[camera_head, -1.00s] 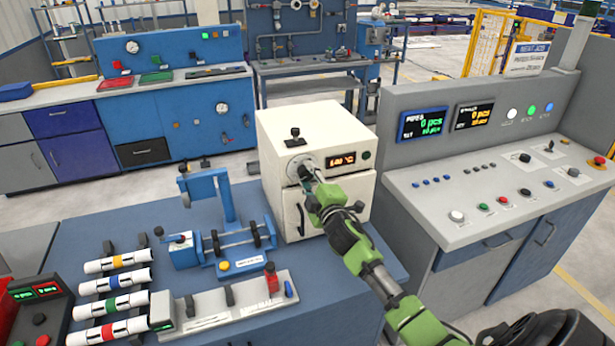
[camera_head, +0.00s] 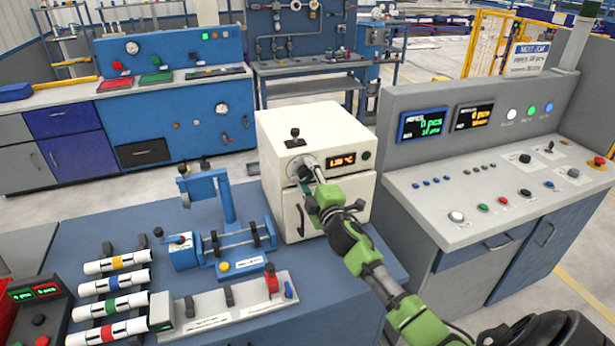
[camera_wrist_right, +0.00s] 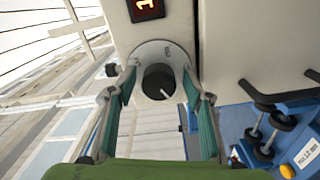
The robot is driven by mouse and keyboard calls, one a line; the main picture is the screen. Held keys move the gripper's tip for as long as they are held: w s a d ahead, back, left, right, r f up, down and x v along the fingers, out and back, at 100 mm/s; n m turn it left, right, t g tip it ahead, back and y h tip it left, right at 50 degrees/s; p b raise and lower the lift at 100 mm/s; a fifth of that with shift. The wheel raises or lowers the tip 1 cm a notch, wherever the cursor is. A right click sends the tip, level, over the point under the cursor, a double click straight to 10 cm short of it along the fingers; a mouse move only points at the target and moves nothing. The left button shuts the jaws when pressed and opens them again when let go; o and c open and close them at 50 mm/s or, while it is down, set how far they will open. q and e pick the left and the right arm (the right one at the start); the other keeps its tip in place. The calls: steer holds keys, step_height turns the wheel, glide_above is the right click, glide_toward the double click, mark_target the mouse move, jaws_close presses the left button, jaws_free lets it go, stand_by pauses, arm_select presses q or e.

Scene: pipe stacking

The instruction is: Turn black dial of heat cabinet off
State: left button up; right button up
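The heat cabinet (camera_head: 270,150) is a cream box on the blue bench. Its lit display (camera_head: 341,160) shows orange digits, too small to read surely. The black dial (camera_wrist_right: 158,82) sits on a round pale plate (camera_wrist_right: 155,52) on the cabinet front. A white mark on the dial points to the lower right in the wrist view. My right gripper (camera_wrist_right: 160,72) has its fingers spread on both sides of the dial, with gaps visible. My left gripper is not in view.
A blue bending tool (camera_head: 225,235) stands left of the cabinet. Several striped pipes (camera_head: 115,283) lie on a rack at the lower left. A grey control console (camera_head: 500,190) stands close on the right. A black knob (camera_head: 295,135) is on the cabinet top.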

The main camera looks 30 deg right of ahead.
steer(key=shift+s, duration=0.25)
steer(key=v, duration=1.1)
steer(key=shift+s+a, duration=0.2)
steer(key=shift+s, duration=0.05)
